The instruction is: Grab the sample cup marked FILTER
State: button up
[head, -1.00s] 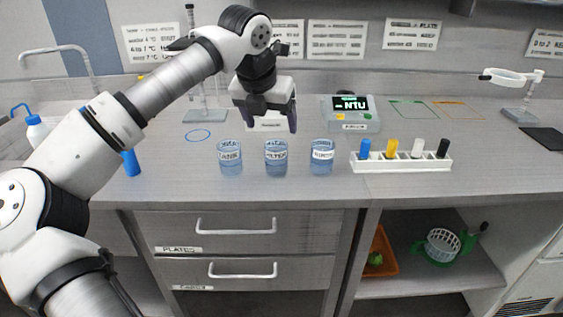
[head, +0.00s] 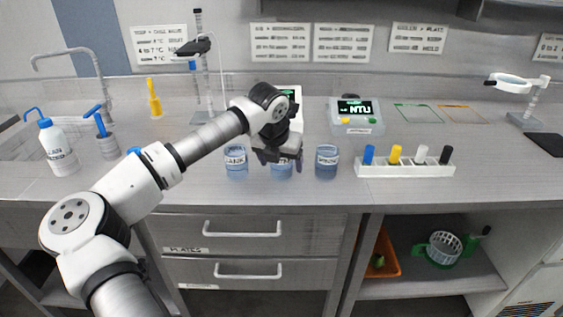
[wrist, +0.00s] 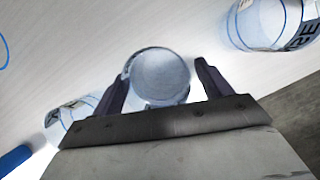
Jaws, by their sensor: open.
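Three clear cups of bluish water stand in a row on the counter. The middle one, the FILTER cup (head: 282,171), is partly hidden by my gripper in the head view; its label read FILTER-like in the earlier frame. My gripper (head: 277,160) is over the middle cup. In the wrist view, my open gripper (wrist: 162,92) has one finger on each side of the middle cup (wrist: 160,76), with gaps visible beside it.
A white rack (head: 405,170) with several colored-capped vials stands right of the cups. A meter reading NTU (head: 355,115) sits behind them. A wash bottle (head: 57,146) stands at left. The counter in front of the cups is clear.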

jog(key=shift+w+d+f, duration=0.1)
jog(key=shift+w+f, duration=0.05)
jog(key=shift+f, duration=0.25)
jog(key=shift+c, duration=0.3)
jog(key=c, duration=1)
